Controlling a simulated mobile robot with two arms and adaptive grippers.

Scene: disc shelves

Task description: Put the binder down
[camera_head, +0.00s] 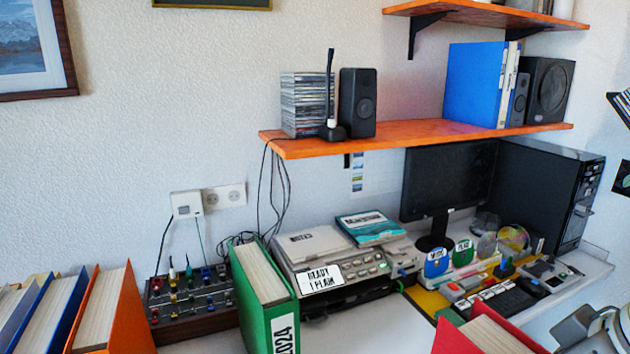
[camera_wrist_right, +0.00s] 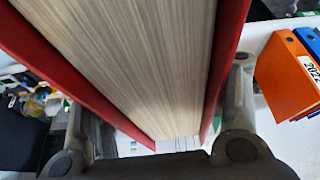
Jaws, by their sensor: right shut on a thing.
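A red binder (camera_head: 487,335) with cream pages shows at the bottom edge of the head view, cut off by the frame. It fills the upper middle of the right wrist view (camera_wrist_right: 135,50), its red covers on both sides of the page block. My right gripper (camera_wrist_right: 156,118) is shut on this red binder, one finger along each cover. The binder's lower end is out of sight in the head view, so I cannot tell whether it touches the desk. My left gripper is not in view.
A green binder (camera_head: 262,285) stands on the white desk (camera_head: 365,328), left of a grey device (camera_head: 350,265). An orange binder (camera_head: 115,310) and others stand at the far left. Bare desk shows right of the green binder.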

